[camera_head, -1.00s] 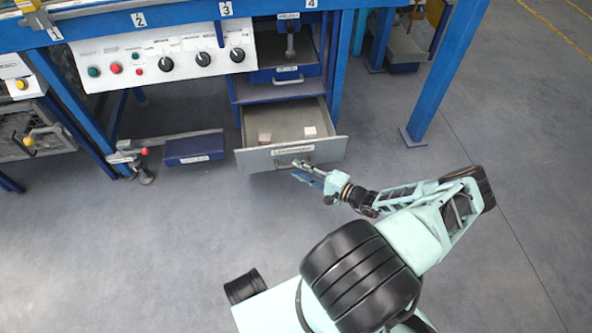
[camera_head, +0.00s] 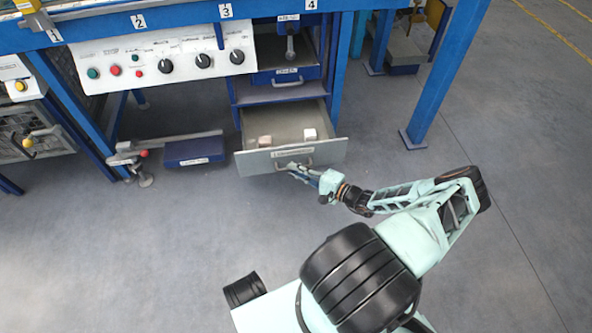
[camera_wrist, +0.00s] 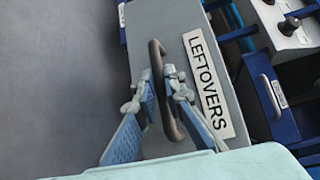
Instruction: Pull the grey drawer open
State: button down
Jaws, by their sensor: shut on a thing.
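The grey drawer (camera_head: 326,155) stands pulled out from the blue frame, below a blue drawer. Its inside is visible and holds two small pale blocks, one at the left (camera_head: 265,141) and one at the right (camera_head: 310,134). In the wrist view the drawer front (camera_wrist: 165,25) carries a white label reading LEFTOVERS (camera_wrist: 208,85) and a dark bar handle (camera_wrist: 160,90). My gripper (camera_wrist: 160,88) has its blue fingers on both sides of the handle and is shut on it. In the head view my gripper (camera_head: 296,167) is at the drawer front's handle.
A blue drawer (camera_head: 287,76) with its own handle sits above. A panel with knobs and buttons (camera_head: 155,55) is to the left. A low blue box (camera_head: 194,150) is left of the drawer. The grey floor (camera_head: 200,220) in front is clear.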

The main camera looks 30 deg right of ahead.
jog(key=shift+f, duration=0.1)
jog(key=s+p, duration=0.1)
jog(key=s, duration=0.1)
jog(key=s+a+p, duration=0.1)
jog(key=s, duration=0.1)
jog(key=s+p, duration=0.1)
jog(key=shift+s+a+f, duration=0.1)
jog(key=shift+s+a, duration=0.15)
jog(key=shift+s, duration=0.15)
jog(key=c, duration=2)
grip_release()
jog(key=shift+r, duration=0.2)
